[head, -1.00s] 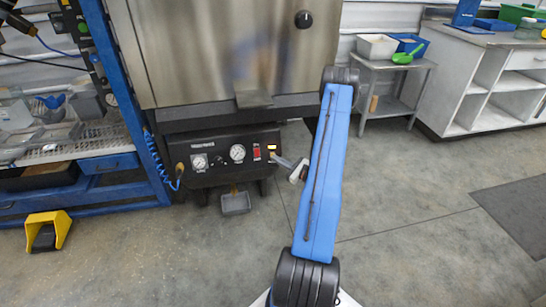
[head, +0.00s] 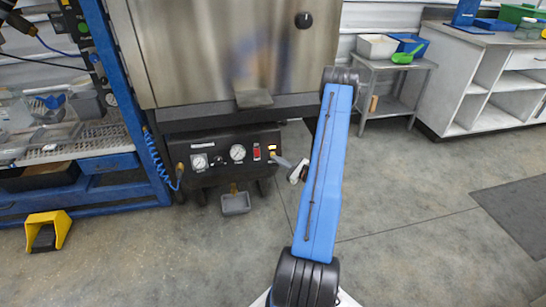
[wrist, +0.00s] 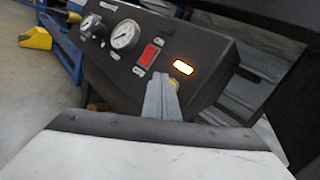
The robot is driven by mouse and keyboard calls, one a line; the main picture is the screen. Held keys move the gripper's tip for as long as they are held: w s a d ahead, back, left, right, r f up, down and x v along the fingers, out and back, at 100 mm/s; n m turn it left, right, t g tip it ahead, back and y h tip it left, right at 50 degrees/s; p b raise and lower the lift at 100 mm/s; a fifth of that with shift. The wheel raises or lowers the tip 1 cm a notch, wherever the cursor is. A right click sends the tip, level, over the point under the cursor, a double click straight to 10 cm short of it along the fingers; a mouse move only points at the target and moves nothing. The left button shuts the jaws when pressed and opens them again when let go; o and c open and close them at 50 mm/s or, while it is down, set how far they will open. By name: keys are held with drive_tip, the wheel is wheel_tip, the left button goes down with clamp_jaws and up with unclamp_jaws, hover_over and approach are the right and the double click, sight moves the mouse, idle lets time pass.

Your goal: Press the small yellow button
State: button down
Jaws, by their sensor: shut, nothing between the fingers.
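The black control panel (head: 225,155) sits low on the front of the steel machine. A small yellow button (wrist: 173,84) shows in the wrist view on the panel's right side, just below a glowing amber lamp (wrist: 183,67). My gripper (wrist: 163,80) is shut and empty. Its grey fingertips are at the button and hide its left part; I cannot tell whether they touch it or how far it is pushed in. In the head view my gripper (head: 277,159) is at the panel's right end, partly behind my blue arm link.
A red switch (wrist: 148,55) and two round gauges (wrist: 124,34) lie left of the button. The machine's dark ledge (head: 235,114) overhangs the panel. A blue rack (head: 125,100) stands left, a yellow pedal (head: 47,231) on the floor.

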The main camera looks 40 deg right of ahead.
idle(0.4)
drive_tip(key=shift+w+d+f, duration=0.1)
drive_tip(key=shift+w+d, duration=0.15)
drive_tip(key=shift+w, duration=0.1)
drive_tip(key=shift+w+d+f, duration=0.15)
drive_tip(key=shift+w+d, duration=0.05)
drive_tip(key=shift+w, duration=0.15)
idle(0.8)
drive_tip(key=shift+s+a, duration=0.1)
drive_tip(key=shift+s, duration=0.05)
drive_tip(key=shift+s+a+r, duration=0.3)
drive_tip(key=shift+s+a, duration=0.05)
drive_tip(key=shift+s, duration=0.2)
idle(0.4)
drive_tip(key=shift+s+a+r, duration=0.25)
drive_tip(key=shift+s+a, duration=0.15)
drive_tip(key=shift+s, duration=0.3)
drive_tip(key=shift+s+a+r, duration=0.3)
drive_tip(key=shift+s+a, duration=0.15)
drive_tip(key=shift+s, duration=0.2)
drive_tip(key=shift+s+a+r, duration=0.25)
drive_tip(key=shift+s+a, duration=0.15)
drive_tip(key=shift+s, duration=0.3)
